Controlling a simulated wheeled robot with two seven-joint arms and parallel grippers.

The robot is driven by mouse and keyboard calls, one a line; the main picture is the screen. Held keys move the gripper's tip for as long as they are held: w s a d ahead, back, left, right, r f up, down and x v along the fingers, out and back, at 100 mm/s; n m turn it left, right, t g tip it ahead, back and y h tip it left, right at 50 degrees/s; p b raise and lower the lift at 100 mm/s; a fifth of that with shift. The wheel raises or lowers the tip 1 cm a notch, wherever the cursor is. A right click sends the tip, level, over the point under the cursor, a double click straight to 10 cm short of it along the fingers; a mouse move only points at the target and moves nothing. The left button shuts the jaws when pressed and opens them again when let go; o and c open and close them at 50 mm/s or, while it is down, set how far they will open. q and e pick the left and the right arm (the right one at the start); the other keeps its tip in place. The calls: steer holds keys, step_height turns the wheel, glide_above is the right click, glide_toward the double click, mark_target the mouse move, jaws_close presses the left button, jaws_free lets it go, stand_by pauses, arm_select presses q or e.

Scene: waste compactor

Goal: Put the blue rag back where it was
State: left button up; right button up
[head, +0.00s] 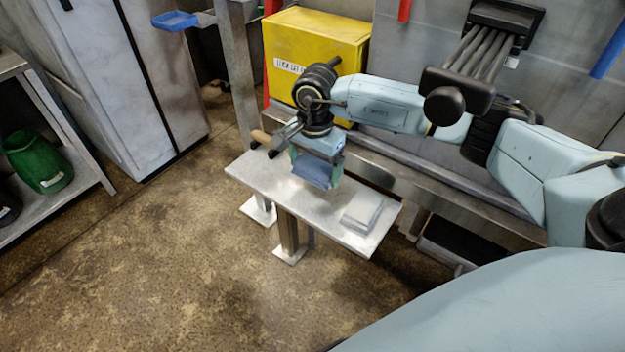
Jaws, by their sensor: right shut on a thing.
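My right gripper (316,160) reaches in from the right and points down over a small grey metal bench. It is shut on the blue rag (312,171), which hangs between its fingers just above the bench top (262,178). I cannot tell whether the rag's lower edge touches the bench. My left gripper does not show in the head view.
A small grey block (362,212) lies on the bench's right end. A wooden-handled tool (263,138) is at its left end, partly hidden by my gripper. A yellow box (312,45) stands behind. A green container (38,160) sits on a left shelf. The floor in front is clear.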

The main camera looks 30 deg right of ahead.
mark_target(314, 190)
step_height(314, 190, down, 4)
steer(key=shift+f+b, duration=0.2)
steer(key=shift+b, duration=0.25)
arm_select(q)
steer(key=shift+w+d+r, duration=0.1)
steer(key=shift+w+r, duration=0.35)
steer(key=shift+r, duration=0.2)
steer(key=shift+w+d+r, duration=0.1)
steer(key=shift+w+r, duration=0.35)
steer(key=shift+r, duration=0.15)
arm_select(e)
steer(key=shift+w+f, duration=0.1)
steer(key=shift+f, duration=0.15)
steer(key=o, duration=0.7)
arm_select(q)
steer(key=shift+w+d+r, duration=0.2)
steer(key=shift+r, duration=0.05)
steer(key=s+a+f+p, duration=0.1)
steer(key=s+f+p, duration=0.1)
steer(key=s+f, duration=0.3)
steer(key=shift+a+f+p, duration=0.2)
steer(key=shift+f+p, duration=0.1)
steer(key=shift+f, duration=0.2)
arm_select(e)
step_height(314, 190, up, 12)
steer(key=shift+r, duration=0.15)
